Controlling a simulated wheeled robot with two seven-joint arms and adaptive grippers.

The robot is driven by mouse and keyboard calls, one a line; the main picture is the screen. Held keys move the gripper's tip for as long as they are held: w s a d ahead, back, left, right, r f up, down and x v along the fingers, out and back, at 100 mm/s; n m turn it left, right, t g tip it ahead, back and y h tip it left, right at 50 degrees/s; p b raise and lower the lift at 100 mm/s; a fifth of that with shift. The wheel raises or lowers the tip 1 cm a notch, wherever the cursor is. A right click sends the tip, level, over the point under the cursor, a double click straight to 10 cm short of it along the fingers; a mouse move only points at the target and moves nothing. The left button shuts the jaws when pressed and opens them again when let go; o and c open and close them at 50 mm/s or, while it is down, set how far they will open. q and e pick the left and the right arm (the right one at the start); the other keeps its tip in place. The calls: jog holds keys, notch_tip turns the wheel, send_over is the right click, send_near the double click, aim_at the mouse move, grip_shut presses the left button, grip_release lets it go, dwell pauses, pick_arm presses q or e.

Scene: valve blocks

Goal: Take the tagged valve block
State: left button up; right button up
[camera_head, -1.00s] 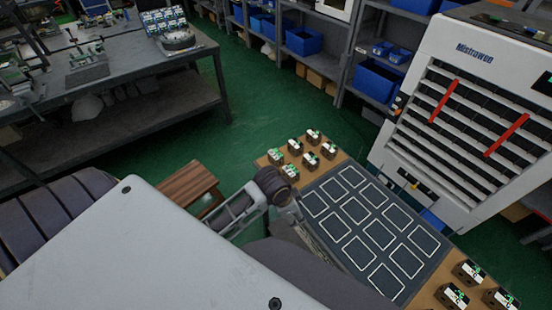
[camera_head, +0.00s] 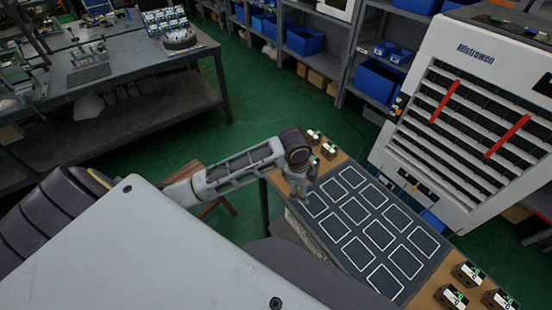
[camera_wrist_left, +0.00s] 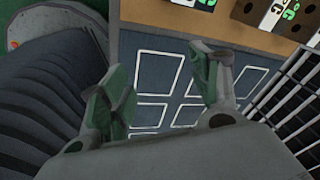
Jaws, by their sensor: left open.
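Small dark valve blocks with white and green tops stand at both ends of the table. At the far end, one block (camera_head: 313,135) and another block (camera_head: 328,151) show; my arm hides others there. Blocks at the near end include one (camera_head: 468,273) at the right. I cannot tell which block is tagged. My left gripper (camera_head: 300,194) is open and empty over the far left part of the dark mat, beside the far blocks. In the left wrist view its spread fingers (camera_wrist_left: 165,88) are above the mat, with a block (camera_wrist_left: 268,12) at the top edge. My right gripper is not in view.
The dark mat (camera_head: 377,226) has empty white-outlined squares. A white machine (camera_head: 470,110) with slotted shelves stands close behind the table at right. A wooden stool (camera_head: 215,205) is left of the table, partly behind my arm. Green floor lies beyond.

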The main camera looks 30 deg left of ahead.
pick_arm(q)
jog(key=w+a+r+m, duration=0.1)
jog(key=w+a, duration=0.1)
jog(key=w+a+r+m, duration=0.1)
jog(key=a, duration=0.2)
jog(key=w+a+r+m+g+y, duration=0.1)
jog(key=w+a+r, duration=0.1)
jog(key=a, duration=0.1)
jog(key=shift+w+m, duration=0.35)
jog(key=shift+m, duration=0.05)
jog(key=w+a+r+m, duration=0.2)
jog(key=a+r, duration=0.4)
jog(key=a, duration=0.3)
jog(key=shift+w+r+g+y, duration=0.15)
jog(key=shift+w+g+y, duration=0.25)
jog(key=shift+w, duration=0.3)
jog(key=shift+a, duration=0.1)
jog(key=shift+f, duration=4.35)
